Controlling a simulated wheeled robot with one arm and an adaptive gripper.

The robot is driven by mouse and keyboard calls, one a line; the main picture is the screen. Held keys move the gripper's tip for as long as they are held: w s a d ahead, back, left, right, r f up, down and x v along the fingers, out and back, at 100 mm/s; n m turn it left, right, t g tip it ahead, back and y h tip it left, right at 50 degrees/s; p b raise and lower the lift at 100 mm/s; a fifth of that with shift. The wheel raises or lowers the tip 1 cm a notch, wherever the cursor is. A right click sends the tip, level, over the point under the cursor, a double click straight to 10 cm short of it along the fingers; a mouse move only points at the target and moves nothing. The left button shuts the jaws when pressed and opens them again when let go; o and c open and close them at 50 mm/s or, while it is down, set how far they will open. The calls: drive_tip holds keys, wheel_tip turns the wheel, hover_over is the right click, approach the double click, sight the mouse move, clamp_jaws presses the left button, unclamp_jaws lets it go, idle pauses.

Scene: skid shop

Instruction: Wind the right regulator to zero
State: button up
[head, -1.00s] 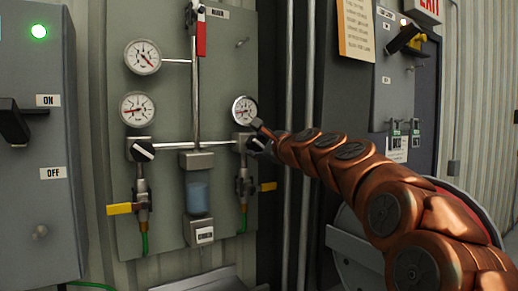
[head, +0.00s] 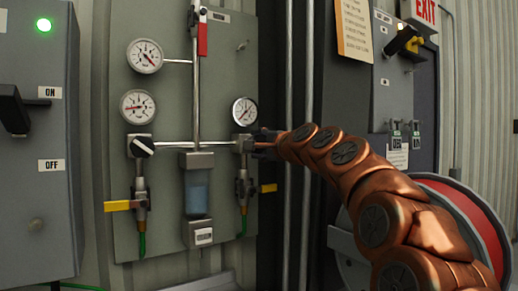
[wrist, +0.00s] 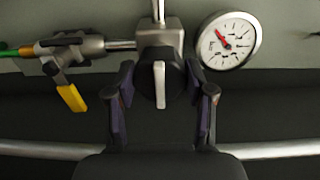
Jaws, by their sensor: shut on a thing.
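The right regulator's black knob (wrist: 152,82) with a white pointer bar sits between the fingers of my gripper (wrist: 161,112) in the wrist view. The gripper is shut on it. The right regulator body (wrist: 160,34) is just behind the knob. The right gauge (wrist: 227,41) has a red needle pointing to the upper left of the wrist picture. In the head view the right gauge (head: 244,111) is above the regulator, its needle towards the lower left, small to read. There my gripper (head: 262,143) reaches the regulator from the right and mostly hides the knob.
A left regulator knob (head: 141,146), two left gauges (head: 145,56) (head: 138,107) and a filter bowl (head: 197,197) share the panel. A yellow-handled valve (wrist: 72,97) hangs close to my gripper. Vertical pipes (head: 308,90) and a red hose reel (head: 462,225) are at right.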

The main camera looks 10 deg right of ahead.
drive_tip(key=shift+f, duration=0.1)
idle(0.3)
drive_tip(key=o, duration=1.1)
drive_tip(key=shift+o, duration=0.2)
drive_tip(key=shift+s, duration=0.1)
drive_tip(key=v, duration=1.1)
drive_tip(key=shift+s, duration=0.35)
drive_tip(key=shift+d, duration=0.1)
